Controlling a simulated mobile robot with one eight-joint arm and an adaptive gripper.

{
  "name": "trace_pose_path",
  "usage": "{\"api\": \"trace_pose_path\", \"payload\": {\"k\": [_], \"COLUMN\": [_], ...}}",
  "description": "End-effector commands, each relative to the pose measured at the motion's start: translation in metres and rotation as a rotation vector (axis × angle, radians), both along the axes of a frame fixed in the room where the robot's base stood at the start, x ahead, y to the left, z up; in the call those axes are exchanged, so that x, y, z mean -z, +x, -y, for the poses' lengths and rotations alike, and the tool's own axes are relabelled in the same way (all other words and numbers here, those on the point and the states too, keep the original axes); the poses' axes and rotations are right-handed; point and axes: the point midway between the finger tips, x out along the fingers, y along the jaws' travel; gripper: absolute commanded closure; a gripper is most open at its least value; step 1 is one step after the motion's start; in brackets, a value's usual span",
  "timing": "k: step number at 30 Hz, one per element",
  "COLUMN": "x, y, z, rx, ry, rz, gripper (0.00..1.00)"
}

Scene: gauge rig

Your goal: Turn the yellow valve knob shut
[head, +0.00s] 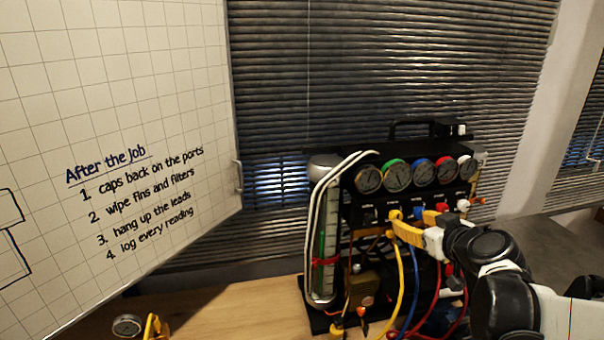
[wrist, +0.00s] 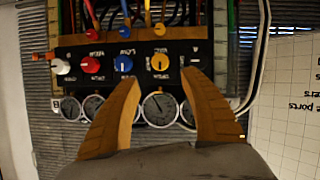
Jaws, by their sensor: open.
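The yellow valve knob (head: 395,214) is on the front of the black gauge rig, at the left end of a row of knobs. It also shows in the wrist view (wrist: 160,62), where the picture is upside down, with a dark pointer mark on its face. My gripper (head: 411,222) is in front of the panel, its orange fingers apart and empty. In the wrist view my gripper (wrist: 163,78) has a fingertip on either side of the knob's position, and the knob shows in the gap beyond the tips. I see no contact.
Blue (wrist: 123,63), red (wrist: 90,65) and white (wrist: 61,67) knobs sit beside the yellow one. Several round gauges (head: 397,175) line the rig above them. Yellow (head: 400,285), blue and red hoses hang below.

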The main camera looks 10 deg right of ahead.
Motion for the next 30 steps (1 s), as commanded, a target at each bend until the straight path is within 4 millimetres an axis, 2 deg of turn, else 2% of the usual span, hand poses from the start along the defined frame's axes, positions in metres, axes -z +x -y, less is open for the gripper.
{"api": "trace_pose_path", "payload": {"k": [9,15,21,28,29,30], "x": [0.026,0.037,0.040,0.040,0.040,0.040], "y": [0.055,0.084,0.094,0.094,0.094,0.094], "z": [0.000,0.001,0.001,0.001,0.001,0.001], "rx": [-0.004,-0.002,-0.003,-0.002,-0.002,-0.002], "ry": [-0.002,0.000,0.000,0.001,0.001,0.001], "rz": [-0.002,-0.001,-0.001,-0.001,-0.001,-0.001], "gripper": [0.48,0.48,0.48,0.48,0.56,0.68]}}
